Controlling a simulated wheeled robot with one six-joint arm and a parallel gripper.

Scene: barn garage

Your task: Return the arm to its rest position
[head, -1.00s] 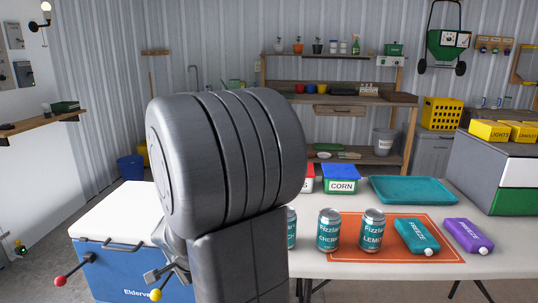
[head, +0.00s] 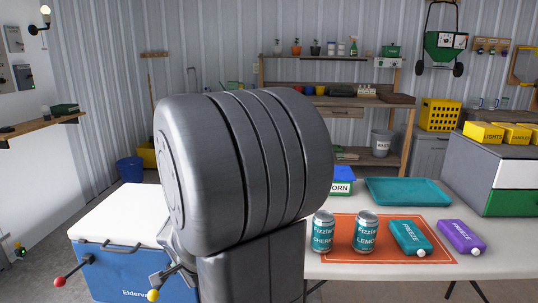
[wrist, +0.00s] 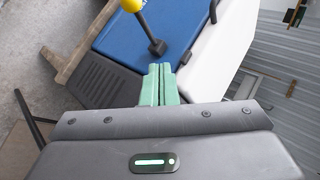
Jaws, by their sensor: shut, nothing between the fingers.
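My arm fills the middle of the head view and hides part of the table and the back wall. My gripper (wrist: 160,72) shows in the wrist view with its two green fingers pressed together and nothing between them. It points toward the blue cooler (wrist: 140,35) with the white lid, which lies beyond the fingertips. In the head view my fingers are hidden behind the arm.
The cooler (head: 125,268) stands left of my arm, its red-knobbed and yellow-knobbed levers sticking out in front. The white table (head: 490,262) to the right holds an orange mat (head: 345,255), two Fizzle cans (head: 366,232), teal and purple freeze packs (head: 462,237), and a teal tray (head: 407,191).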

